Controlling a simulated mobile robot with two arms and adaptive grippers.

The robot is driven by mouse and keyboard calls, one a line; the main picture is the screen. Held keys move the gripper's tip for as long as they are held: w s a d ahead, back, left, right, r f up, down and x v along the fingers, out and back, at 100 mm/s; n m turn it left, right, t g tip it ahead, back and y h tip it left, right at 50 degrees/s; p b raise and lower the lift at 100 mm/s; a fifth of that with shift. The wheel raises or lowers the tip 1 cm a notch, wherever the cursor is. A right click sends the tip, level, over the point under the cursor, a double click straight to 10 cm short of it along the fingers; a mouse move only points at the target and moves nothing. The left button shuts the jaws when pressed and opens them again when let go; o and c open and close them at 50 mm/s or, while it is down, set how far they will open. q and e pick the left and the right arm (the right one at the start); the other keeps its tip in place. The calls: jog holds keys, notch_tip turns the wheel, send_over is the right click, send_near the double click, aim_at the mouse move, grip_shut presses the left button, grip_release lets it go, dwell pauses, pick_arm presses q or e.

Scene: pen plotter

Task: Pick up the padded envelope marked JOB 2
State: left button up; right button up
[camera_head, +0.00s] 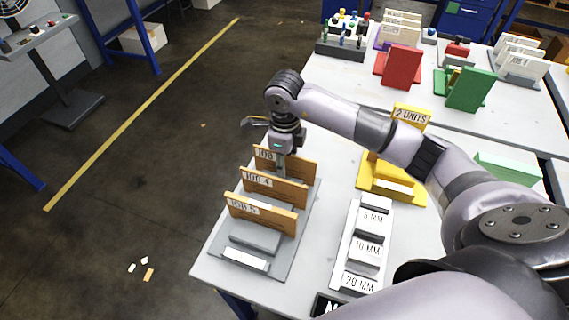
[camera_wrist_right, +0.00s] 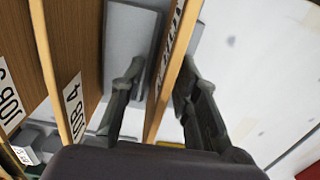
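Several brown upright slabs with white JOB labels stand in a row on a grey rack (camera_head: 272,262). The nearest is marked JOB 5 (camera_head: 280,220), the one behind it JOB 4 (camera_head: 290,193). The farthest slab (camera_head: 301,170) has a JOB label whose number is covered by my gripper, so I cannot tell whether it is JOB 2. My right gripper (camera_head: 281,168) points down at this slab. In the wrist view the right gripper's fingers (camera_wrist_right: 162,70) straddle the slab's edge (camera_wrist_right: 170,70), one on each side, with gaps showing. My left gripper is not in view.
A yellow stand (camera_head: 375,185) marked 2 UNITS and a white strip (camera_head: 345,235) of marked slots are to the right. Red (camera_head: 399,66) and green (camera_head: 470,90) stands are on the far table.

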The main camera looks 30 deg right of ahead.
jog(key=shift+c, duration=0.5)
grip_shut()
jog(key=shift+r, duration=0.1)
